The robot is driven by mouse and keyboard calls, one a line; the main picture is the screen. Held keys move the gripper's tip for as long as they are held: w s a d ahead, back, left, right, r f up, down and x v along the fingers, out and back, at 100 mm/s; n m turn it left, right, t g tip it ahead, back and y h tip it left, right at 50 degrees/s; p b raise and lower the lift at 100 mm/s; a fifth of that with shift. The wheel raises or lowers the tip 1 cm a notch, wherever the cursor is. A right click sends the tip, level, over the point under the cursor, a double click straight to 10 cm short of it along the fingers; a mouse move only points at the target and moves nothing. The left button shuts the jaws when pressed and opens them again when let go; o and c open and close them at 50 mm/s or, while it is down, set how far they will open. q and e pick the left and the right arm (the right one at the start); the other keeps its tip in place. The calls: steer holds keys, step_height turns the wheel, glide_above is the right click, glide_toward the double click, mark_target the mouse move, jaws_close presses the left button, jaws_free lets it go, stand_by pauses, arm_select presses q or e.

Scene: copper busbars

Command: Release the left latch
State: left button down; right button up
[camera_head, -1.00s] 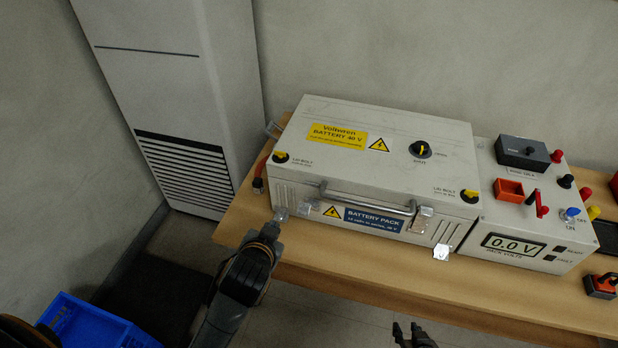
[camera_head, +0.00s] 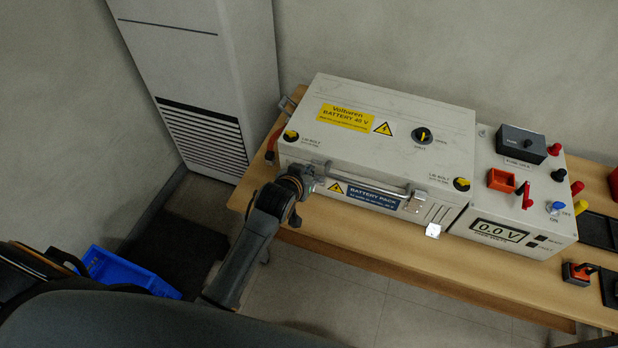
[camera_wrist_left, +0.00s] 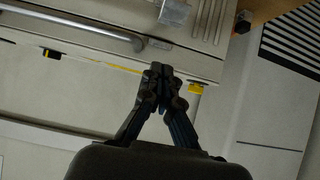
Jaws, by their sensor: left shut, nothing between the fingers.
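The white battery box (camera_head: 380,120) stands on the wooden bench, lid down, with a metal carry handle (camera_head: 365,183) along its front. My left gripper (camera_head: 306,180) is at the box's front left corner and largely hides the left latch there. In the left wrist view, my left gripper (camera_wrist_left: 160,76) is shut and empty, its fingertips over the lid edge near a yellow lid bolt (camera_wrist_left: 196,88). The metal left latch (camera_wrist_left: 175,12) lies beyond the tips, apart from them in the picture. My right gripper is out of view.
A control box (camera_head: 497,232) reading 0.0 V stands right of the battery box, with a fuse block (camera_head: 521,145) and coloured plugs on top. A blue crate (camera_head: 125,270) is on the floor at lower left. A white cabinet (camera_head: 205,90) stands behind the bench's left end.

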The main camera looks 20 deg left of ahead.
mark_target(318, 161)
arm_select(q)
steer(key=x, duration=0.5)
steer(key=shift+w, duration=0.1)
steer(key=shift+s+f+p, duration=0.55)
steer(key=shift+s+f, duration=0.45)
steer(key=shift+s, duration=0.2)
steer(key=shift+s+f, duration=0.15)
steer(key=shift+s, duration=0.25)
steer(key=shift+f, duration=0.1)
